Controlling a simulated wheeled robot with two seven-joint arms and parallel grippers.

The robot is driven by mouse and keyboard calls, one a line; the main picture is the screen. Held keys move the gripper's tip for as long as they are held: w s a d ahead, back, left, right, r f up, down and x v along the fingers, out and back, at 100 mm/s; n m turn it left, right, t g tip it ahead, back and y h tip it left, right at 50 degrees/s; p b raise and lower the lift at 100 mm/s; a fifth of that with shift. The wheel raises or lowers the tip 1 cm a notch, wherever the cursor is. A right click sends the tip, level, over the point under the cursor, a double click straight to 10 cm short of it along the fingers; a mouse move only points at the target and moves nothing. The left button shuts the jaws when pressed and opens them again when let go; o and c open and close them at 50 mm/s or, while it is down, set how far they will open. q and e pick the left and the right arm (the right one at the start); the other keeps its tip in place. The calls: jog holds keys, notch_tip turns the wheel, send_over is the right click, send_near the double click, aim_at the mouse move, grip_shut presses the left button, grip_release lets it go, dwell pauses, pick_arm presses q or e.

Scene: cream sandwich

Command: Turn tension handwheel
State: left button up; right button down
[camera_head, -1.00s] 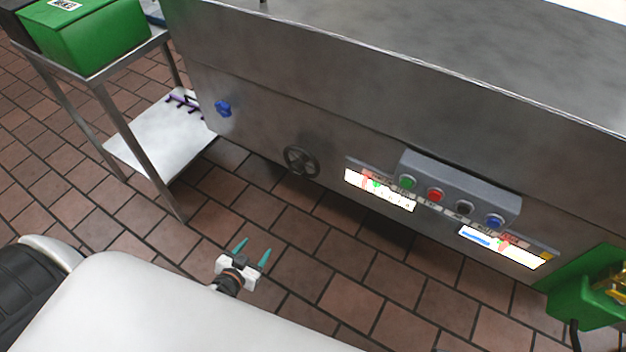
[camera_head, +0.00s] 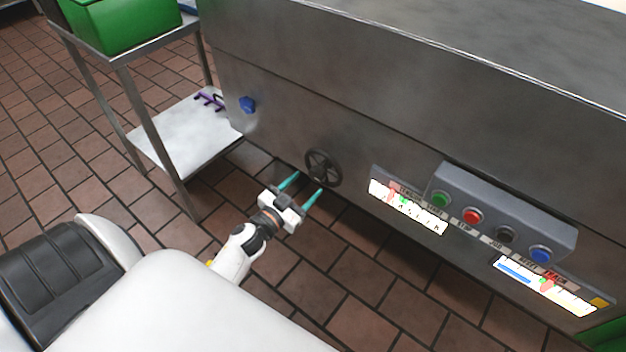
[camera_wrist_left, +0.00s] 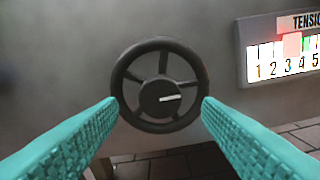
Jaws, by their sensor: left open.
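The tension handwheel (camera_head: 323,168) is a dark spoked wheel on the front of the steel machine. In the left wrist view the handwheel (camera_wrist_left: 160,84) is centred, with a pale mark on its hub pointing right. My left gripper (camera_head: 301,184) is open, its two teal fingers pointing at the wheel. In the left wrist view the fingertips (camera_wrist_left: 159,103) appear on either side of the rim; whether they touch it I cannot tell. A lit tension scale (camera_wrist_left: 285,52) with numbers is to the right of the wheel. My right gripper is not in view.
A control box with green, red, black and blue buttons (camera_head: 500,210) juts out right of the wheel. A steel side table (camera_head: 190,130) with a green box (camera_head: 125,22) stands at left. Tiled floor is clear below.

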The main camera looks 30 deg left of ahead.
aim_at(314, 178)
pick_arm(q)
jog(key=shift+w+d, duration=0.15)
jog(key=shift+w, duration=1.8)
jog(key=c, duration=1)
jog(key=shift+m, duration=0.3)
